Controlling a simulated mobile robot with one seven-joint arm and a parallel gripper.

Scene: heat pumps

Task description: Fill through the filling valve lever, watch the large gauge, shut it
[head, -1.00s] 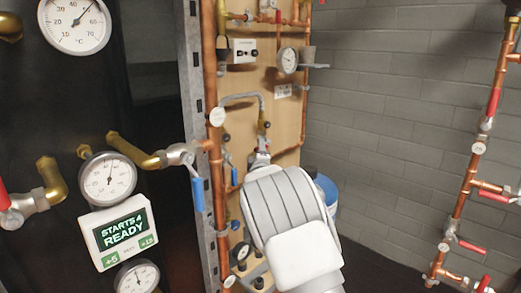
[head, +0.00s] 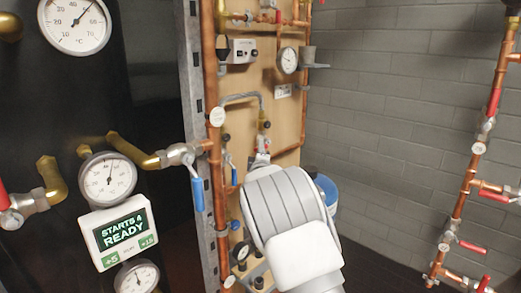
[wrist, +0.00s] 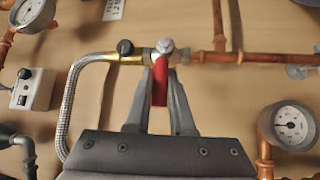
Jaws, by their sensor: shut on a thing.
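The filling valve lever (wrist: 160,84) is red and shows in the wrist view, hanging down from a valve in a copper and brass line. My gripper (wrist: 161,98) is shut on it, one finger on each side. Another gauge (wrist: 33,12) is partly cut off at the upper left. The head view shows a gauge (head: 288,61) high on the board. I cannot tell which is the large one.
A braided hose (wrist: 70,105) curves down left of the valve. A white box with knobs (wrist: 32,90) is at the left. In the head view, a dark cabinet with dials and a display (head: 124,229) fills the left; copper pipes with red levers (head: 493,101) run at the right.

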